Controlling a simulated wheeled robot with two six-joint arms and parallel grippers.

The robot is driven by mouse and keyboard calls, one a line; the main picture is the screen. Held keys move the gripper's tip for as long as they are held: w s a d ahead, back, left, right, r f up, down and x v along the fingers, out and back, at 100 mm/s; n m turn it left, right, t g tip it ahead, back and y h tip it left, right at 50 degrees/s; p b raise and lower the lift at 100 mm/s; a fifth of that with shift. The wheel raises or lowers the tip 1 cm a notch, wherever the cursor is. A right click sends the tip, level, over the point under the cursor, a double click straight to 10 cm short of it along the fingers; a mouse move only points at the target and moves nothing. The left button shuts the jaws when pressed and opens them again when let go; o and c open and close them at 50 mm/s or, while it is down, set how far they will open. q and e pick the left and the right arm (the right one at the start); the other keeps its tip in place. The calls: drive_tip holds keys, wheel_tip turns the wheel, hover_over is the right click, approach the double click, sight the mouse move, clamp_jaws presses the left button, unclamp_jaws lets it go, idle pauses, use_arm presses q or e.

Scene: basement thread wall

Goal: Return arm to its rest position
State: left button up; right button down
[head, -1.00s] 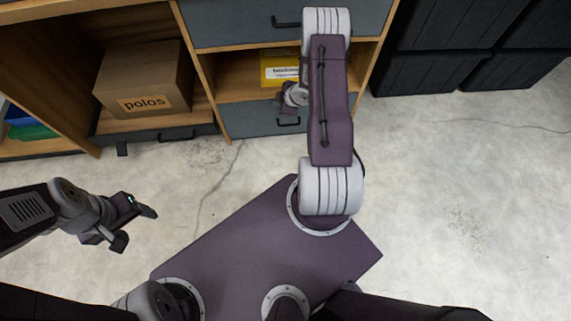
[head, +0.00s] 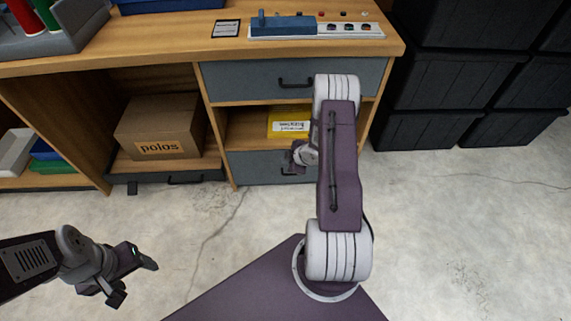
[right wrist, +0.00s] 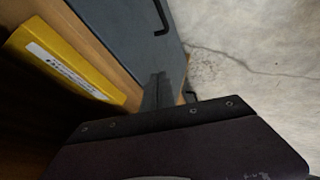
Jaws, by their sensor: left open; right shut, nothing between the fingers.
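My left gripper (head: 136,282) hangs over the bare floor at the lower left of the head view. Its two fingers are spread, with nothing between them. My right arm (head: 338,165) reaches forward from my base toward the wooden cabinet. My right gripper (head: 297,158) is partly hidden by that arm, in front of the lower grey drawer. In the right wrist view its fingers (right wrist: 160,90) are together and empty, beside a grey drawer front (right wrist: 120,35) and a yellow box (right wrist: 65,65).
The workbench top (head: 190,40) carries a blue-and-white device (head: 290,28). A "polos" cardboard box (head: 160,128) and the yellow box (head: 288,122) sit on shelves below. Black crates (head: 440,75) are stacked at right. The concrete floor (head: 460,220) is clear at right.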

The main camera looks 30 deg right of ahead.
drive_tip(key=p+v, duration=0.2)
drive_tip(key=v, duration=0.4)
drive_tip(key=w+a+r+n+t, duration=0.1)
drive_tip(key=w+a+r+n, duration=0.2)
drive_tip(key=w+a+r, duration=0.6)
drive_tip(key=s+a+r+m, duration=0.2)
drive_tip(key=s+a+r, duration=0.2)
drive_tip(key=a+r, duration=0.55)
drive_tip(key=s+f+m+g, duration=0.2)
drive_tip(key=s+m+g, duration=0.5)
drive_tip(key=s+m, duration=0.85)
drive_tip(key=s+r+n+p, duration=0.3)
drive_tip(key=r+n+p, duration=0.1)
drive_tip(key=r+p, duration=3.1)
drive_tip(key=shift+s+a+r+h+p, duration=0.2)
drive_tip(key=shift+r+h+p, duration=0.2)
drive_tip(key=shift+p, duration=0.25)
